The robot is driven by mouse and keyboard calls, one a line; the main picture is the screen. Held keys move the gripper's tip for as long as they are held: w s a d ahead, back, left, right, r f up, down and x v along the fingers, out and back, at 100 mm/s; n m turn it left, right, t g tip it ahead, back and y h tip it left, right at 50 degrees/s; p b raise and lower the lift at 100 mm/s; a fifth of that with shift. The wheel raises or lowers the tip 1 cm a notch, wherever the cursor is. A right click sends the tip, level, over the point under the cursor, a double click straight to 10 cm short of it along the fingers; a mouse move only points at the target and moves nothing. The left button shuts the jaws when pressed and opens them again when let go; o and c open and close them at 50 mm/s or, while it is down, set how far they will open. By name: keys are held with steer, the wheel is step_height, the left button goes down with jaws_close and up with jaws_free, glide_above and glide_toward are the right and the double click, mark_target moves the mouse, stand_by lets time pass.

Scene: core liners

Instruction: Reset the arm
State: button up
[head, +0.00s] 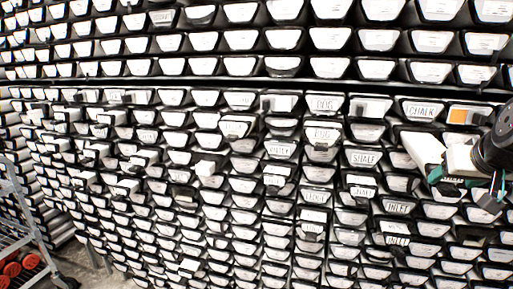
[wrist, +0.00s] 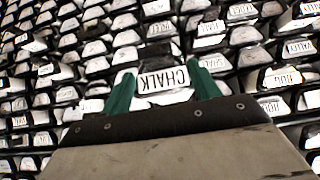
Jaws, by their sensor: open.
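My gripper (head: 466,182) is at the right edge of the head view, in front of the wall of core liners. In the wrist view my gripper (wrist: 162,74) shows two green fingers spread apart. A liner end with an upside-down CHALK label (wrist: 164,80) appears between the fingers in that view. I cannot tell how far it is from the fingertips, and no contact shows. A CHALK label (head: 421,110) also shows in the head view, up and left of the gripper; I cannot tell whether it is the same one.
Stacked liner ends (head: 240,130) fill most of the head view, some sticking out. An orange-labelled end (head: 466,116) is just above my gripper. A metal rack (head: 25,215) with red round items (head: 12,268) stands at the lower left. A little floor shows beside it.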

steer(key=v, duration=0.7)
steer(key=s+a+f+n+g+y, duration=0.2)
steer(key=s+a+f+g, duration=0.5)
steer(key=s+a+f, duration=0.5)
steer(key=s+a+n, duration=0.1)
steer(key=s, duration=0.2)
steer(key=shift+f, duration=0.3)
steer(key=shift+a, duration=0.15)
